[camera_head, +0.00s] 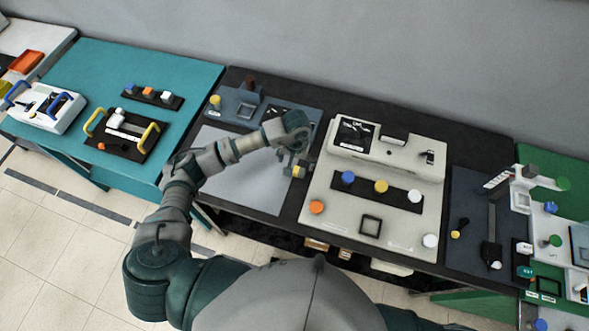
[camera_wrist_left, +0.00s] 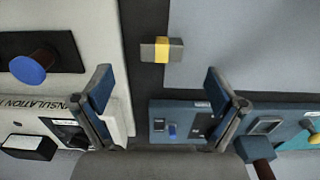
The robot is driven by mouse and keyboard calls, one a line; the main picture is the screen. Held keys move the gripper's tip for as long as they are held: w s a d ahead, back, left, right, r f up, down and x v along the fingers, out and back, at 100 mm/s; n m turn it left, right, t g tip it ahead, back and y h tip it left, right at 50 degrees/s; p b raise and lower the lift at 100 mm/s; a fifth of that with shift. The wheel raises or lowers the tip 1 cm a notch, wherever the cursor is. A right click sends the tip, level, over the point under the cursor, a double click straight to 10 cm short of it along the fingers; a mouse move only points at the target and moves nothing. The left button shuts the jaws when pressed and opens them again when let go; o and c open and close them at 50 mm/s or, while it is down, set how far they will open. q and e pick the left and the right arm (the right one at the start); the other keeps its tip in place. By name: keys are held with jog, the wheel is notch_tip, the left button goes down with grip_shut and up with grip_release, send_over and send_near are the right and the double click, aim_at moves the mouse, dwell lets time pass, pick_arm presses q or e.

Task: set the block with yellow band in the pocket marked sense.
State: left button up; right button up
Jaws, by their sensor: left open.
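The block with yellow band (camera_wrist_left: 162,50) is grey with a yellow stripe round its middle. It lies at the edge of the grey mat, by a dark strip of table. In the head view the block (camera_head: 298,171) shows just below my left gripper (camera_head: 294,157). In the left wrist view my left gripper (camera_wrist_left: 158,74) is open and empty, its fingertips apart on either side, with the block ahead of the gap. A blue-grey fixture (camera_head: 228,103) has a square pocket (camera_head: 246,111); the pocket also shows in the wrist view (camera_wrist_left: 268,125). I cannot read a sense mark. My right gripper is out of view.
The grey mat (camera_head: 240,175) is bare left of the gripper. A white device (camera_head: 338,205) with coloured knobs and a square frame (camera_head: 370,225) stands close on the right. A teal table (camera_head: 165,65) is at left.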

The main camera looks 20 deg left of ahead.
aim_at(296, 172)
pick_arm(q)
jog(key=f, duration=0.3)
jog(key=shift+w+d, duration=0.1)
jog(key=shift+d, duration=0.2)
jog(key=shift+a+f+p, duration=0.1)
jog(key=shift+f+p, duration=0.25)
jog(key=f, duration=0.2)
jog(key=a+f+p, duration=0.1)
jog(key=shift+w+f, duration=0.1)
jog(key=shift+f, duration=0.3)
jog(key=shift+a+f, duration=0.1)
jog(key=shift+f, duration=0.2)
jog(key=shift+d, duration=0.2)
jog(key=shift+c, duration=0.5)
jog(key=shift+d, duration=0.2)
jog(key=c, duration=1.2)
jog(key=shift+c, duration=0.7)
jog(key=shift+a, duration=0.15)
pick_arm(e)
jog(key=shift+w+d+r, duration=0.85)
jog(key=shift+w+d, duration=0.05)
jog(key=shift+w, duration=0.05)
